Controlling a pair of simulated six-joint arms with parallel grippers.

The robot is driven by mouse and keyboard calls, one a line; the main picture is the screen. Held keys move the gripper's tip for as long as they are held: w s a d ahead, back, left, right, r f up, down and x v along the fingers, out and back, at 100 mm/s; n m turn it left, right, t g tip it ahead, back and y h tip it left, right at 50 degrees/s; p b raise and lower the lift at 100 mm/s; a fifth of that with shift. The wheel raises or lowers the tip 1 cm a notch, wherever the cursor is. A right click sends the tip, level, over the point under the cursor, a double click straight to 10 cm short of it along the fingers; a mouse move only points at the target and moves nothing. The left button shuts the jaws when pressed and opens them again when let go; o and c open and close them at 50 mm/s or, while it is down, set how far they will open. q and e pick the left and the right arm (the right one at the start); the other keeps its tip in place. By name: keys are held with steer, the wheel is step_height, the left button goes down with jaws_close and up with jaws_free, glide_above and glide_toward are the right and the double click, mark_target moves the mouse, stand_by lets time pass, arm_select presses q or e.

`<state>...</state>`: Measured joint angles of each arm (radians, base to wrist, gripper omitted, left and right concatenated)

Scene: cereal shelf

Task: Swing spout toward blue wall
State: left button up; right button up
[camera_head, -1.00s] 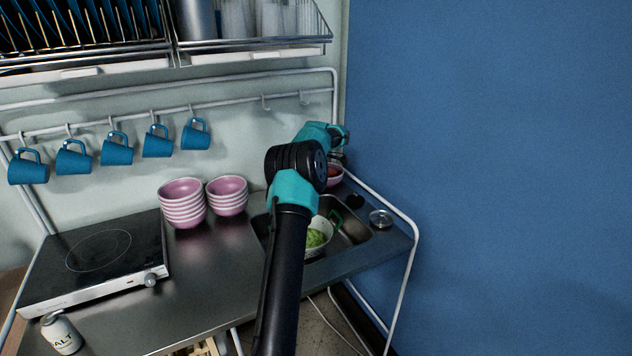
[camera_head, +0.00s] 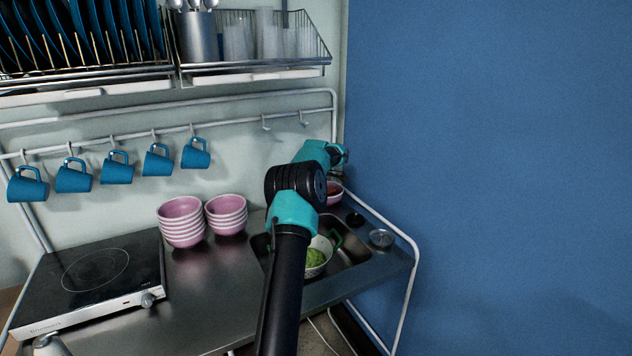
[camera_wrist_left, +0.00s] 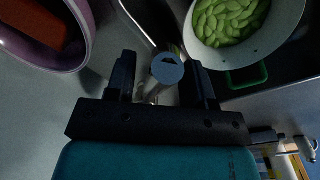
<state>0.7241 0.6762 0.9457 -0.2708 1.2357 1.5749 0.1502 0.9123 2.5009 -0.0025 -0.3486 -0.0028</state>
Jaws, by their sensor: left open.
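The blue wall (camera_head: 490,170) fills the right side of the head view. The steel sink (camera_head: 350,252) is set in the counter in front of it. My arm covers the spout in the head view. In the left wrist view a grey metal faucet part (camera_wrist_left: 168,70) with a round end stands between the two black fingers of my left gripper (camera_wrist_left: 160,62). The fingers are open, one on each side of it, with no clear grip. Which way the spout points cannot be told. My left gripper's fingers are hidden in the head view. My right gripper is not in view.
A white colander of green pods (camera_wrist_left: 240,40) is in the sink, close to my left gripper. A pink bowl (camera_wrist_left: 85,55) holding something red is on its other side. Stacked pink bowls (camera_head: 182,222), a hob (camera_head: 95,270) and hanging blue mugs (camera_head: 116,168) are to the left.

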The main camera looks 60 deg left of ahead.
arm_select(q)
step_height(320, 180, up, 17)
steer(key=shift+s+d, duration=0.3)
steer(key=shift+s, duration=0.1)
stand_by(0.8)
steer(key=shift+w+a+f, duration=0.1)
steer(key=shift+f, duration=2.15)
steer(key=shift+w+a+f, duration=0.1)
steer(key=shift+w+f, duration=0.05)
steer(key=shift+f, duration=2.05)
steer(key=shift+w+a+f, duration=0.1)
steer(key=shift+f, duration=2.15)
steer(key=shift+r, duration=0.1)
steer(key=shift+f, duration=1.95)
steer(key=shift+s+d+f+m, duration=0.15)
steer(key=shift+s+d+m, duration=0.05)
steer(key=shift+s+m, duration=0.1)
